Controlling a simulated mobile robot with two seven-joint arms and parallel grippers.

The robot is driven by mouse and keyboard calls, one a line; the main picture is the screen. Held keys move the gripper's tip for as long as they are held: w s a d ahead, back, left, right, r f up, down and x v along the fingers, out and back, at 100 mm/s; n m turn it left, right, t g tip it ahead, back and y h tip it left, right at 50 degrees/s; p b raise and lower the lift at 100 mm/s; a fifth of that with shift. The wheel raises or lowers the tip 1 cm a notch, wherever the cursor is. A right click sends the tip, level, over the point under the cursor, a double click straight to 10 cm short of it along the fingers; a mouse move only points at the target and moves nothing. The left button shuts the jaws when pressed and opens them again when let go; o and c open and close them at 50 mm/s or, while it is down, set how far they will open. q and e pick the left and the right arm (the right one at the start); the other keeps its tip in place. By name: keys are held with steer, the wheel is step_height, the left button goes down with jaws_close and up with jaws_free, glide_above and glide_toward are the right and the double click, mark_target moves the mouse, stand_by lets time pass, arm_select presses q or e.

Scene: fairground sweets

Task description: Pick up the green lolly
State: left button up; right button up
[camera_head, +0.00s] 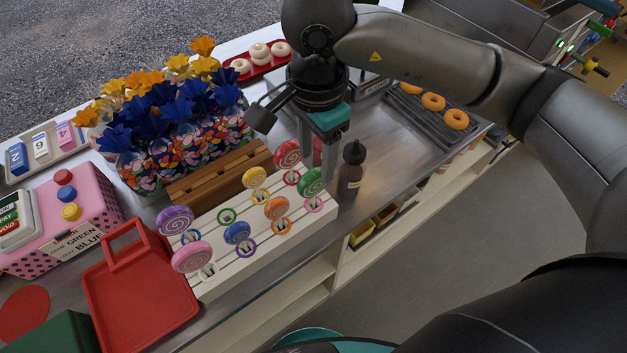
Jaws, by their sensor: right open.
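The green lolly (312,182) has a round swirled head and stands in the white lolly rack (262,252), near its right end. My right gripper (318,172) points down from above at that end of the rack. It is open, with its fingertips close to the green lolly's head; I cannot tell whether they touch it. Part of a red thing shows behind the fingers. My left gripper is not in view.
Red (288,153), yellow (255,178), orange (276,208), blue (237,233), pink (191,256) and purple (174,220) lollies share the rack. A dark brown bottle (350,175) stands close right of the gripper. A red tray (140,290) lies left.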

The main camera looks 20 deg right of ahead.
mark_target(313, 172)
steer(key=shift+a+f, duration=0.2)
steer(key=shift+f, duration=2.55)
steer(key=shift+c, duration=0.3)
jaws_close()
